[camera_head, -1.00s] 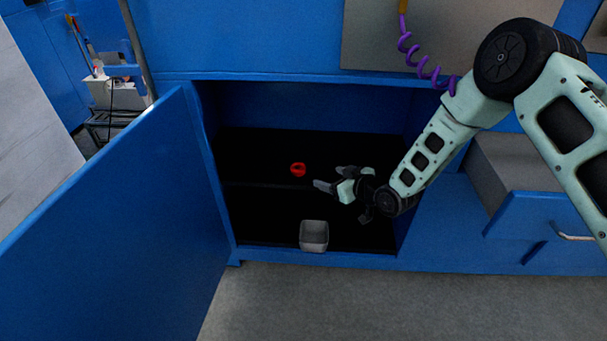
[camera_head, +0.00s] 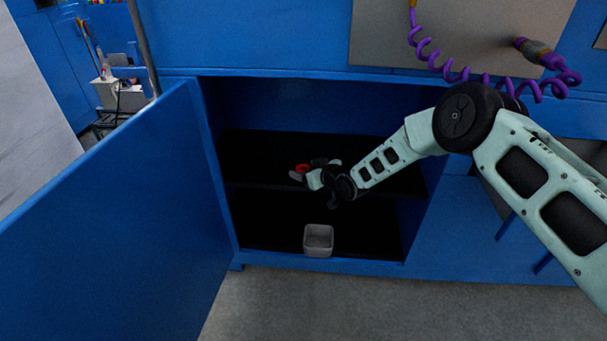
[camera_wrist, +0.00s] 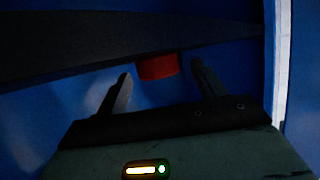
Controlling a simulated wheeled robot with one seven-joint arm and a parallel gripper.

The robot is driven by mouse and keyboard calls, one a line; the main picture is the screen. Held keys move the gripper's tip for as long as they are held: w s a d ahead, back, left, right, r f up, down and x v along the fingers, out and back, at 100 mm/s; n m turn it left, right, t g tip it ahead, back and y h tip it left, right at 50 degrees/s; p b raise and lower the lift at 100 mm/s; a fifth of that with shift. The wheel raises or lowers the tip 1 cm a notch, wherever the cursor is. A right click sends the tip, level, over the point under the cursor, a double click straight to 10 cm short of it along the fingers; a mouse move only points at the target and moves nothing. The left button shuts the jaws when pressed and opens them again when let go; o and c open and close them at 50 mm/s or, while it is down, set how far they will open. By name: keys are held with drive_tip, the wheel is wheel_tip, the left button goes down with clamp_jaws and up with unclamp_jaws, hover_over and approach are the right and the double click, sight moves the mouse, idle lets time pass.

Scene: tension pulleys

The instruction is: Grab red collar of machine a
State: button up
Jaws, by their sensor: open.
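The red collar (camera_head: 302,168) is on the dark upper shelf inside the open blue cabinet, partly hidden by my gripper in the head view. My gripper (camera_head: 306,170) is at the collar. In the wrist view the red collar (camera_wrist: 157,66) shows at the shelf edge, between and a little beyond the two fingertips of my gripper (camera_wrist: 160,72). The fingers are apart, with a gap on the collar's left side and a smaller one on its right. I cannot tell whether the collar lies fully between the fingers in depth.
A grey bin (camera_head: 318,240) stands on the cabinet floor below the shelf (camera_head: 255,160). The open blue door (camera_head: 120,215) bounds the left side. A purple coiled hose (camera_head: 440,65) hangs above the arm. The shelf left of the collar is clear.

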drive_tip(key=shift+x, duration=0.95)
drive_tip(key=c, duration=1.1)
drive_tip(key=shift+o, duration=0.2)
